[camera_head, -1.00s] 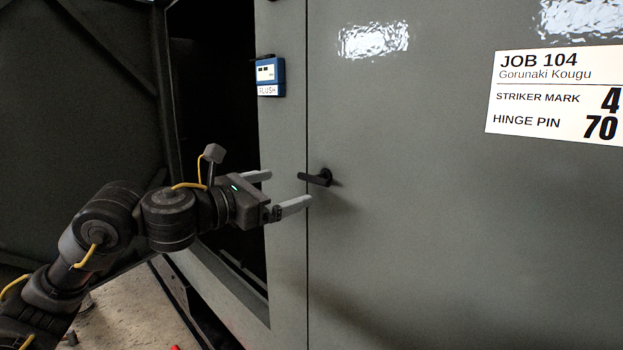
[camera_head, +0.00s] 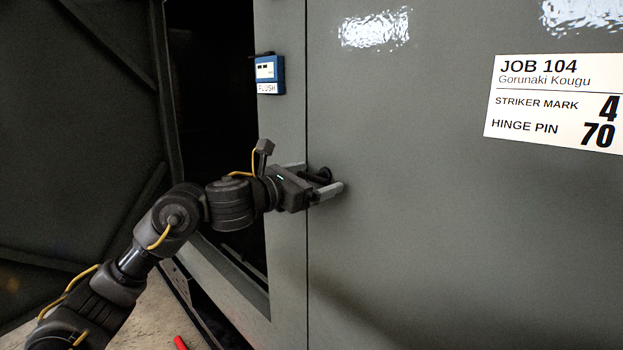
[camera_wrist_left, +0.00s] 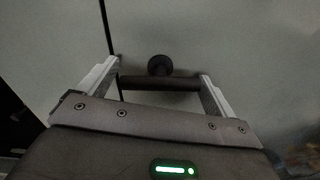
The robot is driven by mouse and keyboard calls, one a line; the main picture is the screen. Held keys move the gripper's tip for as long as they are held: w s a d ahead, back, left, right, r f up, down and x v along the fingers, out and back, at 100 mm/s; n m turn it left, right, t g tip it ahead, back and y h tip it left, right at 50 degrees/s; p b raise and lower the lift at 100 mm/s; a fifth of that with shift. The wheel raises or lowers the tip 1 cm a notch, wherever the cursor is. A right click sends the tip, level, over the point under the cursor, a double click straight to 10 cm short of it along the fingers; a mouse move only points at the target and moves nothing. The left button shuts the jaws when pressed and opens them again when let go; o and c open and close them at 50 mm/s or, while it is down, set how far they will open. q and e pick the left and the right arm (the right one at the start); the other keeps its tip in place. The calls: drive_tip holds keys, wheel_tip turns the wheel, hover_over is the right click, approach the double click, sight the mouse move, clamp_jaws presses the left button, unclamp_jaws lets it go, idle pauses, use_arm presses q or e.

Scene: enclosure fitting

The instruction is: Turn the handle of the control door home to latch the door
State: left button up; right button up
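The control door (camera_head: 440,230) is a large grey panel that stands in line with the frame beside it, with a thin dark seam at its left edge. Its black handle (camera_head: 322,174) sits near that seam. In the left wrist view the handle bar (camera_wrist_left: 160,83) lies crosswise below its round hub (camera_wrist_left: 160,65). My left gripper (camera_head: 322,179) is open at the handle, one finger on each side of the bar. In the left wrist view the fingers (camera_wrist_left: 158,85) stand apart, near the bar's two ends; I cannot tell if they touch it. My right gripper is not in view.
A blue device labelled FLUSH (camera_head: 269,75) is mounted on the grey frame above my left gripper. A dark opening (camera_head: 213,110) lies left of the frame. A white JOB 104 label (camera_head: 556,104) is on the door at right. A red object (camera_head: 180,343) lies on the floor.

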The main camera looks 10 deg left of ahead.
use_arm(q)
drive_tip(key=c, duration=0.5)
drive_tip(key=shift+o, duration=0.2)
drive_tip(key=shift+n, duration=0.3)
drive_tip(key=n, duration=0.3)
drive_tip(key=shift+n, duration=0.4)
drive_tip(key=n, duration=0.3)
drive_tip(key=shift+r+n, duration=0.1)
drive_tip(key=shift+n, duration=0.2)
drive_tip(key=n+p, duration=0.2)
drive_tip(key=n, duration=0.2)
drive_tip(key=n+p, duration=0.2)
drive_tip(key=n, duration=0.3)
drive_tip(key=shift+n+p, duration=0.5)
